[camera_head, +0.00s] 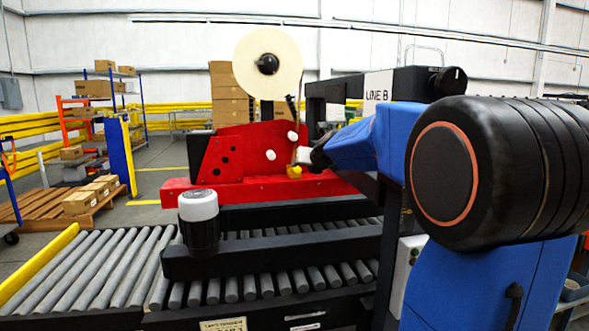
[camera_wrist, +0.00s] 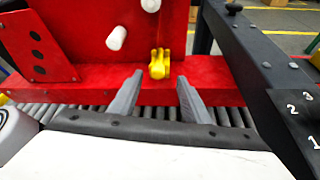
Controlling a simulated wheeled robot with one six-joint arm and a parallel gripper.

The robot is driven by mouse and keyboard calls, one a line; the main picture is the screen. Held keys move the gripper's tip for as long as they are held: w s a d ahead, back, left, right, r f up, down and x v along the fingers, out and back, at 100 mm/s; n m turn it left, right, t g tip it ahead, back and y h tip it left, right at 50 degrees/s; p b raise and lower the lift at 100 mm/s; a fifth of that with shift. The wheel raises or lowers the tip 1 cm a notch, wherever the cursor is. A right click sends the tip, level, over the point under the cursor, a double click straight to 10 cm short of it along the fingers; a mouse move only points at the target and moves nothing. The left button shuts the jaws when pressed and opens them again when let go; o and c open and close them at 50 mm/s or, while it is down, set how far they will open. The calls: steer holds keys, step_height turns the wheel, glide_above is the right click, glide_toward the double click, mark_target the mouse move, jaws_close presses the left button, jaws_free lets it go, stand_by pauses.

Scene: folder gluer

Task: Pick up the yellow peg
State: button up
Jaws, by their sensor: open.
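The yellow peg (camera_wrist: 159,64) is on the front of the red machine, just above its red base ledge, in the wrist view. It also shows small in the head view (camera_head: 294,171), partly beside my gripper. My gripper (camera_wrist: 160,78) is open, with its two grey fingers apart and nothing between them. In the wrist view the peg appears just beyond the fingertips, nearly centred between them. In the head view my gripper (camera_head: 304,157) is close to the peg, and its fingers are hard to make out. I cannot tell the exact gap.
Two white pegs (camera_wrist: 116,38) (camera_wrist: 150,5) stick out of the red panel (camera_wrist: 85,30) above and left of the yellow peg. A dark rail (camera_wrist: 250,60) runs along the right. A roller conveyor (camera_head: 110,265) and a black-and-white cylinder (camera_head: 199,220) stand in front.

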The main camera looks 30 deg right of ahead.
mark_target(298, 170)
steer(key=shift+a+f+x, duration=0.1)
steer(key=shift+f+x, duration=0.1)
steer(key=shift+x, duration=1.4)
steer(key=shift+a+f+x, duration=0.1)
steer(key=shift+f+x, duration=0.05)
steer(key=shift+x, duration=1.45)
steer(key=shift+s, duration=0.15)
jaws_close()
